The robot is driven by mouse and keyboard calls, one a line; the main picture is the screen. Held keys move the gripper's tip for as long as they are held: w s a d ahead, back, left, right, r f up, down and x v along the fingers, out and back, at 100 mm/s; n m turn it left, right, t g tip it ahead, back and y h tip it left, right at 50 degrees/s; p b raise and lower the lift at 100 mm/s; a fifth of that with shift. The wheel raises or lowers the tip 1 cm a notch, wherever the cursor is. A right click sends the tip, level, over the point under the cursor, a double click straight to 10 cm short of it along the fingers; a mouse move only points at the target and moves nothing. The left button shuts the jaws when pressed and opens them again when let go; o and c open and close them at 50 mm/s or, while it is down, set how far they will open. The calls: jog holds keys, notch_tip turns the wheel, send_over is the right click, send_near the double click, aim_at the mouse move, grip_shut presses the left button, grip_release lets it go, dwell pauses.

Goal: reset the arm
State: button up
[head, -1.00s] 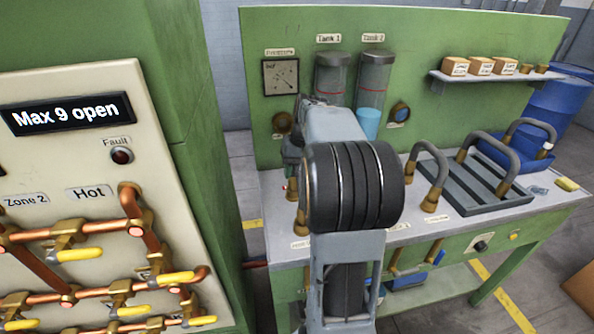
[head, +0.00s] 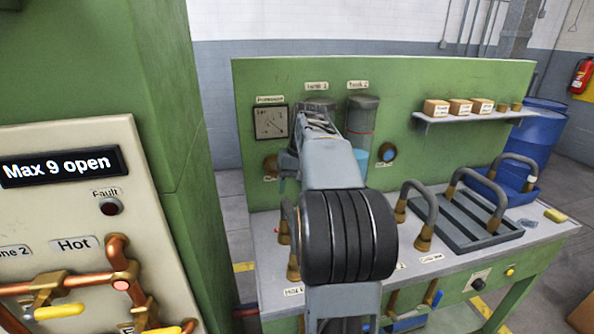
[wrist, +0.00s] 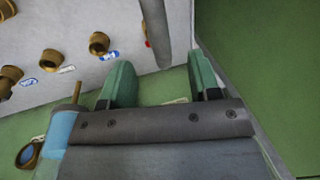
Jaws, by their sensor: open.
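My arm rises in the middle of the head view, a grey link above a thick black ribbed joint, in front of the green workbench (head: 430,110). It hides part of the first tank. My gripper shows in the wrist view (wrist: 160,88), with two green fingers spread apart. Nothing is between the fingers. A grey pipe stands near and beyond the gap, and the bench's pale top (wrist: 75,25) lies to the left.
A valve panel (head: 75,205) with copper pipes and yellow handles stands at the left. Curved hoses (head: 425,205) and a dark rack (head: 465,222) sit on the bench. Boxes (head: 459,107) stand on a shelf. A blue barrel (head: 540,135) is at the right.

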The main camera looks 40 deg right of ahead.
notch_tip(320, 180, up, 5)
jog(key=s+a+f+n+t+h, duration=0.1)
jog(key=s+a+f, duration=0.15)
jog(key=a, duration=0.35)
jog(key=s+a+f+n, duration=0.1)
jog(key=a+f, duration=0.2)
jog(key=a, duration=0.4)
jog(key=s+a+f+n+t+h, duration=0.1)
jog(key=s+a+f+n+t, duration=0.1)
jog(key=s+a+f, duration=0.6)
notch_tip(320, 180, down, 2)
jog(key=shift+s+a+f+n, duration=0.15)
jog(key=shift+a+n, duration=0.2)
jog(key=shift+n, duration=0.25)
jog(key=shift+c, duration=0.3)
